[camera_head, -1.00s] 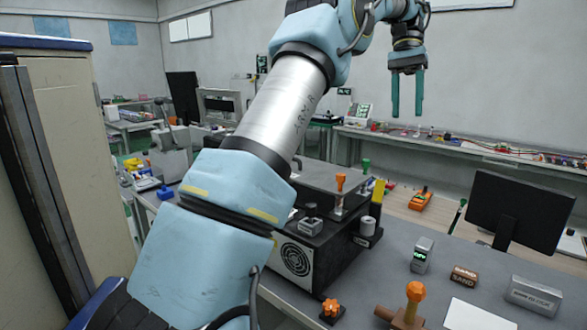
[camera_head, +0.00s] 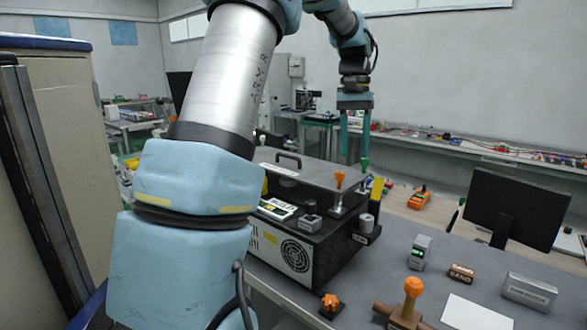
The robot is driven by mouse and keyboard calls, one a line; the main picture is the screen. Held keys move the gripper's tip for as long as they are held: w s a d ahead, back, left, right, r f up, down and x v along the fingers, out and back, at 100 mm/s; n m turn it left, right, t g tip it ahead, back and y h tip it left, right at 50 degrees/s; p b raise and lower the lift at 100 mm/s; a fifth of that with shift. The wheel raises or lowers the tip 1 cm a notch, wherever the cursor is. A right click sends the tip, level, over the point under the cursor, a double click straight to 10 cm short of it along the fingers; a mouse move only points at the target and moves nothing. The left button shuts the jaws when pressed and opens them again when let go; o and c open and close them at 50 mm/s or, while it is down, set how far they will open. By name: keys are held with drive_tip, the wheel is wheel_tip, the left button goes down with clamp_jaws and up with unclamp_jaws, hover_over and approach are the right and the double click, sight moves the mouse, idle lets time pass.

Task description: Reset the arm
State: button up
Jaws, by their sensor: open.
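My gripper (camera_head: 354,148) hangs with its two teal fingers pointing down, open and with nothing between them. In the picture it is just above the right rear part of the black and grey machine (camera_head: 330,250) on the bench. An orange-topped lever (camera_head: 339,181) stands upright on the machine, below the fingers in the picture. A green-topped part (camera_head: 364,164) is close to the right fingertip; I cannot tell whether they touch. My arm covers the left part of the bench.
On the grey bench (camera_head: 450,260) are an orange-knobbed brown fixture (camera_head: 408,305), a small orange knob (camera_head: 330,304), a small meter (camera_head: 419,252), a sand block (camera_head: 461,272), a grey labelled block (camera_head: 529,291) and white paper (camera_head: 466,311). A monitor (camera_head: 517,205) stands at right.

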drive_tip(key=s+a+f+n+t, duration=0.2)
drive_tip(key=s+a+f, duration=0.55)
drive_tip(key=a, duration=0.35)
drive_tip(key=s+a+f+n+t, duration=0.2)
drive_tip(key=s+a+f, duration=0.55)
drive_tip(key=a, duration=0.35)
wheel_tip(320, 180, down, 10)
drive_tip(key=s+b, duration=0.1)
drive_tip(key=b, duration=0.9)
drive_tip(key=shift+s+d+f+g, duration=0.2)
drive_tip(key=shift+s+d+g, duration=0.1)
drive_tip(key=shift+d+g, duration=0.1)
